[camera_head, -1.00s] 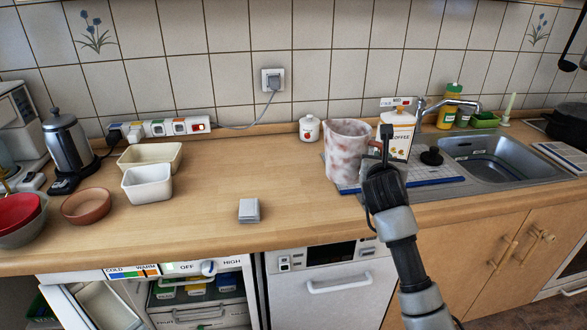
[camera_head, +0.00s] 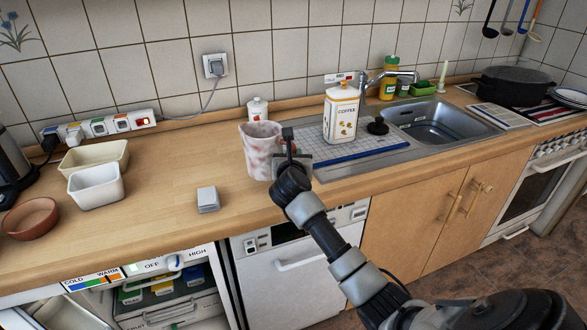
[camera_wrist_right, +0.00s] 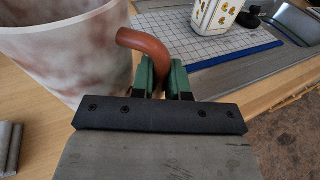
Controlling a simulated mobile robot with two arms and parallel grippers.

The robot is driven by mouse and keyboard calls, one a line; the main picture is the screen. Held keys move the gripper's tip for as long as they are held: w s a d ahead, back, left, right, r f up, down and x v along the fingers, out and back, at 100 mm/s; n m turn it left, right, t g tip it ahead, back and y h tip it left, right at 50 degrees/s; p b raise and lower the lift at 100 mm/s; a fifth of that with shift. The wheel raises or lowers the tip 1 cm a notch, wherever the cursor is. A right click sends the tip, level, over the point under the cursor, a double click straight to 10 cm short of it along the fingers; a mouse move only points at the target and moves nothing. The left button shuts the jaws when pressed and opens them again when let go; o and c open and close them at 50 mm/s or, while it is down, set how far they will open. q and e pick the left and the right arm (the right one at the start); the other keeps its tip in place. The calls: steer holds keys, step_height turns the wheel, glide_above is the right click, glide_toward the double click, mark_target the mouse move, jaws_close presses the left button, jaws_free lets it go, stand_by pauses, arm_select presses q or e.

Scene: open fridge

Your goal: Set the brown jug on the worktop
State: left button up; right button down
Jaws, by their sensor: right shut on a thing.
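The brown jug (camera_head: 256,152) is a white vessel with reddish-brown mottling and a spout. It is upright over the worktop (camera_head: 160,175), left of the sink mat. I cannot tell whether its base touches the worktop. My right gripper (camera_head: 290,152) is at the jug's right side. In the right wrist view, its green fingers (camera_wrist_right: 162,76) are shut on the jug's curved brown handle (camera_wrist_right: 150,46), and the jug's body (camera_wrist_right: 70,45) stands to the left. The jug's base is hidden there. My left gripper is not in view.
A small lidded white pot (camera_head: 258,109) is close behind the jug. A small grey block (camera_head: 208,199) lies front left.

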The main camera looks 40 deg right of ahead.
steer(key=shift+f, duration=1.8)
steer(key=shift+f, duration=0.15)
steer(key=c, duration=1.1)
jaws_free()
steer(key=shift+s+a, duration=0.25)
steer(key=b+v, duration=0.1)
steer(key=v, duration=1)
steer(key=shift+s+r, duration=0.2)
